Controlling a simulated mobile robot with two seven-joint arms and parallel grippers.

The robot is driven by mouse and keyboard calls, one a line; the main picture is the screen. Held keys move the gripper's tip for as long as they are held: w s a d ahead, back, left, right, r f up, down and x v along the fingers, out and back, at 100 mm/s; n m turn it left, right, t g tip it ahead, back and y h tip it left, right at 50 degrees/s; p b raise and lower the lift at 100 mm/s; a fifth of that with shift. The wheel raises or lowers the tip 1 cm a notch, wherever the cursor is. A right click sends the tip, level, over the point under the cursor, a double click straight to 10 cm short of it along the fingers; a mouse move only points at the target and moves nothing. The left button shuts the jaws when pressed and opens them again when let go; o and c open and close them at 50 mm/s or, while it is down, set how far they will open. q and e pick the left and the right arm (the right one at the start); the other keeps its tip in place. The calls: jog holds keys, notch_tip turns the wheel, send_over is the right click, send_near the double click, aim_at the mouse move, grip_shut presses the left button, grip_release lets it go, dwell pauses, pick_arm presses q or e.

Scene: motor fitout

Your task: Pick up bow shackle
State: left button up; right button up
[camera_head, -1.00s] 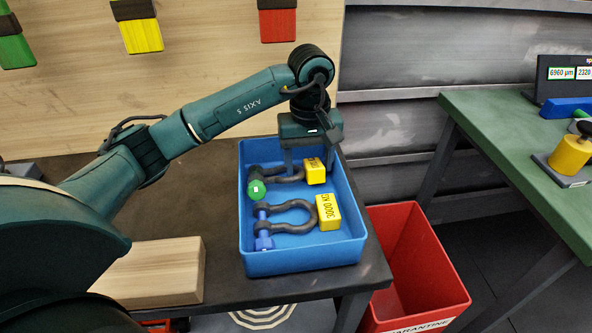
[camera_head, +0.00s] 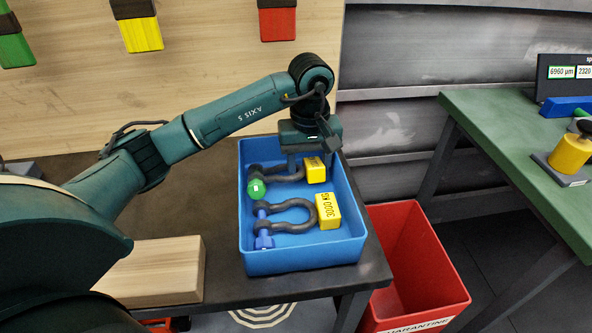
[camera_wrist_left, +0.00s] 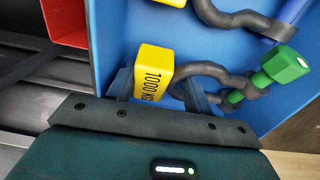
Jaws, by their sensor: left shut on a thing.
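Two dark bow shackles lie in a blue bin (camera_head: 303,263). The far bow shackle (camera_head: 290,175) has a green pin end (camera_head: 256,189) and a yellow tag (camera_head: 315,172); the wrist view reads "1000 KG" on this tag (camera_wrist_left: 153,73). The near bow shackle (camera_head: 290,226) has a blue pin (camera_head: 262,230) and a yellow tag (camera_head: 328,211) marked 3000 KG. My left gripper (camera_head: 307,160) points down into the bin and is shut on the far bow shackle near its tagged end. Its fingers (camera_wrist_left: 158,93) partly hide the bow. My right gripper is out of view.
The bin stands on a dark bench (camera_head: 220,215) near its right edge, with a wooden block (camera_head: 155,273) to the left. A red quarantine bin (camera_head: 418,270) stands below on the right. A green table (camera_head: 500,130) stands further right. A wooden board (camera_head: 210,60) rises behind.

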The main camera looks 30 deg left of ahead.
aim_at(306, 159)
pick_arm(q)
jog(key=shift+r, duration=0.1)
jog(key=shift+c, duration=0.9)
notch_tip(306, 159, up, 9)
jog(key=shift+w+r, duration=0.1)
jog(key=shift+a+r+t, duration=0.15)
jog(key=shift+r+t, duration=0.1)
jog(key=shift+t, duration=0.05)
jog(key=f+t, duration=0.1)
jog(key=f, duration=0.1)
jog(key=w+a+f+t, duration=0.1)
jog(key=f, duration=0.2)
jog(key=f+t, duration=0.2)
jog(key=shift+w+a+f+n+b, duration=0.15)
jog(key=shift+w+f+n+b, duration=0.15)
jog(key=shift+f+b, duration=0.1)
